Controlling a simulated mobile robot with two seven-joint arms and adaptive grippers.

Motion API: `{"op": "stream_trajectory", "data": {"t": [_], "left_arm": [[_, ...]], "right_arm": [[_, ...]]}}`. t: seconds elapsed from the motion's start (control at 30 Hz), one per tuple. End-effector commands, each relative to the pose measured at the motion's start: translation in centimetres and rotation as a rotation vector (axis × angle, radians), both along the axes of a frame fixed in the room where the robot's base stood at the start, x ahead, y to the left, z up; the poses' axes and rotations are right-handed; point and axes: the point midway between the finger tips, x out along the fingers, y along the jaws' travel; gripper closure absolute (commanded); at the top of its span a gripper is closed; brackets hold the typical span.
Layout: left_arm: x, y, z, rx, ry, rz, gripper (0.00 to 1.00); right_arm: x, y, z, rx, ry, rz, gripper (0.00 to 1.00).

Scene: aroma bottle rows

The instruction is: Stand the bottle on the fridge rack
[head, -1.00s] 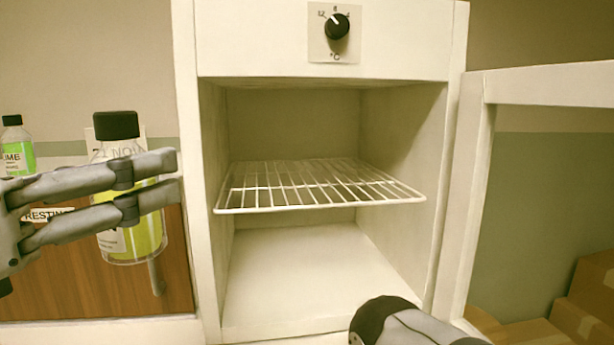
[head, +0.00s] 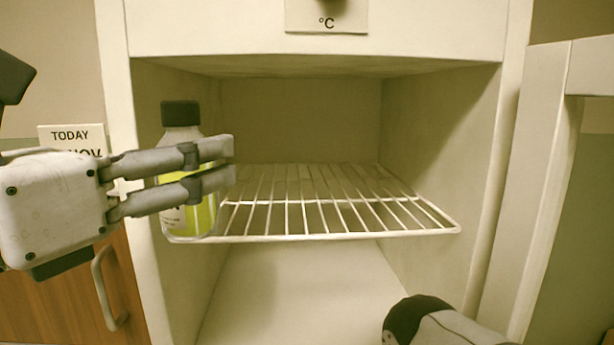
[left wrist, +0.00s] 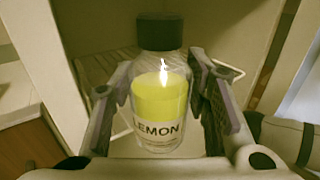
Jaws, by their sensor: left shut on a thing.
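The bottle (head: 193,218) is clear with a black cap and yellow-green liquid, and it is upright. In the left wrist view the bottle (left wrist: 160,105) shows a label reading LEMON. My left gripper (head: 232,162) is shut on the bottle, one finger on each side. The white wire fridge rack (head: 340,234) is empty. The bottle overlaps its front left corner in the head view, with its base about level with the front wire. I cannot tell if it is over the rack or just before it. My right gripper is out of view.
The fridge's left wall edge (head: 128,200) is close behind my left fingers. The fridge door (head: 545,190) stands open at the right. My other arm shows low at the right front. The rack's middle and right are clear.

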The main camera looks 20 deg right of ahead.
Motion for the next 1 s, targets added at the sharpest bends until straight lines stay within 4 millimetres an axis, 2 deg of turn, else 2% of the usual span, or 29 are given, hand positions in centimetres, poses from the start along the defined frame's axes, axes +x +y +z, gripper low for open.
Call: {"op": "stream_trajectory", "data": {"t": [0.03,0.5,0.77,0.8,0.9,1.0], "left_arm": [[0.9,-1.0,-0.4,0.003,0.005,-0.002,0.93],[8.3,-9.9,-0.2,0.002,0.001,0.000,0.93],[10.6,-12.7,-0.1,0.001,-0.001,0.000,0.93],[10.6,-12.6,-1.4,0.003,0.006,-0.001,0.93],[10.6,-12.5,-3.2,0.002,0.006,-0.001,0.93],[10.5,-12.5,-3.7,-0.001,0.001,0.001,0.93]], "right_arm": [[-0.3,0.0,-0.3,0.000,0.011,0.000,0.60],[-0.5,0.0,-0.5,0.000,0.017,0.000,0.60],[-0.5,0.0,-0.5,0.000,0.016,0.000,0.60],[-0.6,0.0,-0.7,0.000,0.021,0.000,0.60],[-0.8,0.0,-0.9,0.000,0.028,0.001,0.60],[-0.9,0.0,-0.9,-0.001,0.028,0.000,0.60]]}}
